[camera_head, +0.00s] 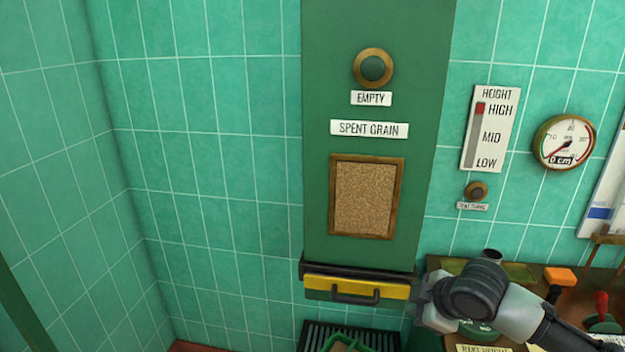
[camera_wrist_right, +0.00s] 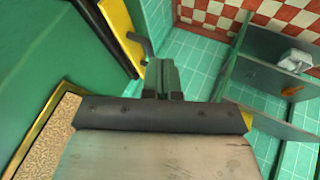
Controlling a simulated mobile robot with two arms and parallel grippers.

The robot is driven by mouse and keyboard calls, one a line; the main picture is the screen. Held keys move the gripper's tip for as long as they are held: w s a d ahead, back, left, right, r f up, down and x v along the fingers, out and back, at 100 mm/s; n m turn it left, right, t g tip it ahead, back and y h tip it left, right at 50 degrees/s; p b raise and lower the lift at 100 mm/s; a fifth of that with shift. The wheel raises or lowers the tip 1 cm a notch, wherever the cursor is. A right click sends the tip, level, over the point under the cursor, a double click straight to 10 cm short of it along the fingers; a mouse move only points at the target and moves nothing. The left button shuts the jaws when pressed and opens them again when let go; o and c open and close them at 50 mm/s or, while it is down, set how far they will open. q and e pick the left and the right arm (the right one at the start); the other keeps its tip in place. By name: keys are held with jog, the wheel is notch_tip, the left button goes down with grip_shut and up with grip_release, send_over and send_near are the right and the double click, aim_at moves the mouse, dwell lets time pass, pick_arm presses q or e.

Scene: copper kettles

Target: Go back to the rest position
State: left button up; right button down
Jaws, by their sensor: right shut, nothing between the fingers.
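My right gripper (camera_head: 424,300) is at the lower right of the head view, close to the right end of the yellow drawer front (camera_head: 357,285) of the green spent grain cabinet (camera_head: 318,120). In the right wrist view its fingers (camera_wrist_right: 163,78) are shut and empty. There the yellow strip (camera_wrist_right: 120,32) and its dark handle (camera_wrist_right: 140,44) are just beyond and left of the fingers; I cannot tell whether they touch. My left gripper is not in view.
A workbench (camera_head: 440,268) is under my right arm, with an orange-topped item (camera_head: 560,277) and a red-handled tool (camera_head: 601,304). A dark grate with a green container (camera_head: 345,342) is below the drawer. A gauge (camera_head: 564,141) hangs at right.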

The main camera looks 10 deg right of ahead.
jog(key=s+a+f+m+g, duration=0.1)
jog(key=s+a+f+m, duration=0.2)
jog(key=s+a+f, duration=0.8)
jog(key=s+d+f+m+g+h, duration=0.1)
jog(key=s+d+f+m, duration=0.2)
jog(key=s, duration=0.6)
jog(key=s+d+m+g+h, duration=0.1)
jog(key=s+d+m+h, duration=0.1)
jog(key=s+d+m, duration=0.35)
notch_tip(320, 180, down, 25)
jog(key=s+a+g, duration=0.1)
jog(key=s+a, duration=0.1)
jog(key=s, duration=0.1)
jog(key=s+d+f+g, duration=0.1)
jog(key=s+d+f, duration=0.2)
jog(key=s+f, duration=1.3)
jog(key=shift+s+f+g+b, duration=0.2)
jog(key=shift+f+g+b, duration=0.25)
jog(key=shift+f, duration=0.5)
